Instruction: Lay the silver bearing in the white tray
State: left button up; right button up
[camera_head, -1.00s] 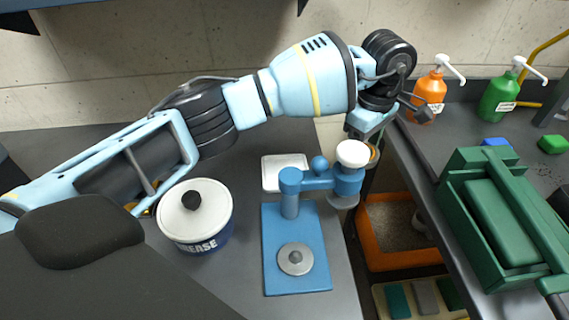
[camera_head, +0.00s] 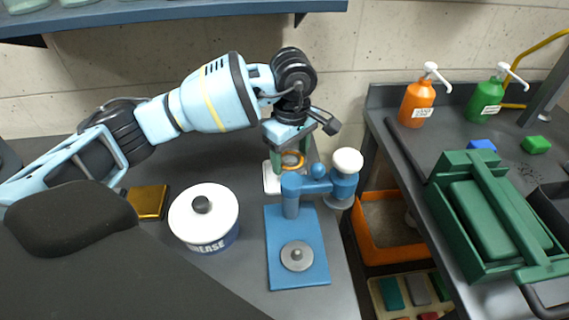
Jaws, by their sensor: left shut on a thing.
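The white tray (camera_head: 269,184) lies on the grey bench behind the blue press, mostly hidden by my left gripper and the press. My left gripper (camera_head: 289,160) points down over the tray's right part. It is shut on a small ring-shaped thing (camera_head: 293,159) with an orange-gold edge. Its colour and details are too small to tell whether it is the silver bearing. I cannot tell whether it touches the tray. A silver-grey disc with a raised centre (camera_head: 297,256) sits on the press's base. My right gripper is not in view.
The blue press (camera_head: 291,205) with a white knob stands just in front of the tray. A white-lidded grease tin (camera_head: 203,213) and a gold box (camera_head: 147,202) stand to the left. Right of the bench are a gap with an orange bin (camera_head: 365,238) and a second bench with a green toolbox (camera_head: 463,240).

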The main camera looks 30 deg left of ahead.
aim_at(285, 166)
pick_arm(q)
jog(key=shift+s+a, duration=0.15)
jog(key=shift+a, duration=0.1)
jog(key=f, duration=0.2)
jog(key=shift+s+a+f+p, duration=0.25)
jog(key=shift+s+f+p, duration=0.05)
jog(key=shift+f, duration=0.05)
jog(key=shift+w+f, duration=0.1)
jog(key=shift+f, duration=0.3)
jog(key=shift+f, duration=0.1)
jog(key=o, duration=1)
jog(key=shift+c, duration=0.2)
notch_tip(285, 166, up, 8)
jog(key=shift+f, duration=0.15)
